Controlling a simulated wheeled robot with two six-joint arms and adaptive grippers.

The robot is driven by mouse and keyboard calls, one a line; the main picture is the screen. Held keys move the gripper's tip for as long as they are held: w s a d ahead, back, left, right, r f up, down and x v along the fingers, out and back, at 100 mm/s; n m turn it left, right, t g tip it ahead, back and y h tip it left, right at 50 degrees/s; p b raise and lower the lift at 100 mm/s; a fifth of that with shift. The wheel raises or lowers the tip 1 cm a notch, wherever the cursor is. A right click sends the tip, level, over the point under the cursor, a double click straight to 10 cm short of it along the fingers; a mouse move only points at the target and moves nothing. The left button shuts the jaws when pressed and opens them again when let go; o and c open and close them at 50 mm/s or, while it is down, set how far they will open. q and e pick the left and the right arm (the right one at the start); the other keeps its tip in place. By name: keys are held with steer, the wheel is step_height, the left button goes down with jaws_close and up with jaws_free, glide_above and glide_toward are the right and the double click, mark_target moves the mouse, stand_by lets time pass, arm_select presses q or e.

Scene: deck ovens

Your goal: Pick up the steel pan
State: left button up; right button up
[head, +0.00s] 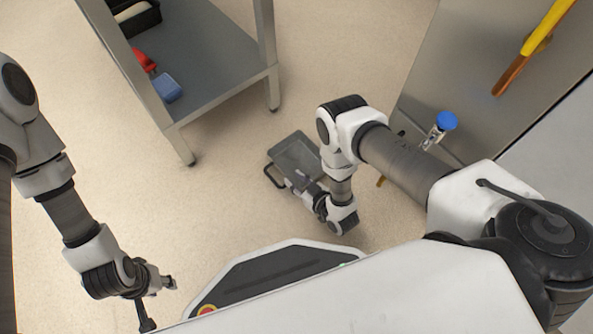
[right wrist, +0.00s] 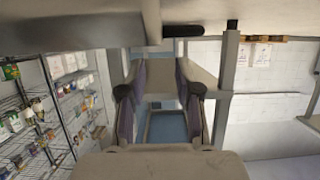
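The steel pan (head: 297,152) is a grey rectangular tray with a dark handle at its left end. It shows in the head view beyond my right gripper, over the floor, and its right side is partly hidden by my right arm. My right gripper (head: 306,186) is at the pan's near edge; I cannot tell whether it touches. In the right wrist view the fingers of my right gripper (right wrist: 162,95) stand apart, with a bluish panel visible between them and no clear pan. My left gripper (head: 160,302) is at the lower left, fingers apart and empty, far from the pan.
A steel table (head: 215,70) stands at the upper left with a red item (head: 144,60), a blue item (head: 167,89) and a black bin (head: 135,16). A steel cabinet front (head: 470,75) with a yellow handle (head: 540,30) is at right. Floor at left is clear.

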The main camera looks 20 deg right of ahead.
steer(key=b+x, duration=0.1)
steer(key=x, duration=0.1)
steer(key=b+x, duration=0.1)
steer(key=f+b+x, duration=0.1)
steer(key=b+x, duration=0.1)
steer(key=shift+a+f, duration=0.1)
steer(key=shift+f, duration=0.1)
steer(key=shift+w, duration=0.25)
steer(key=shift+r, duration=0.15)
jaws_close()
steer(key=shift+r, duration=0.1)
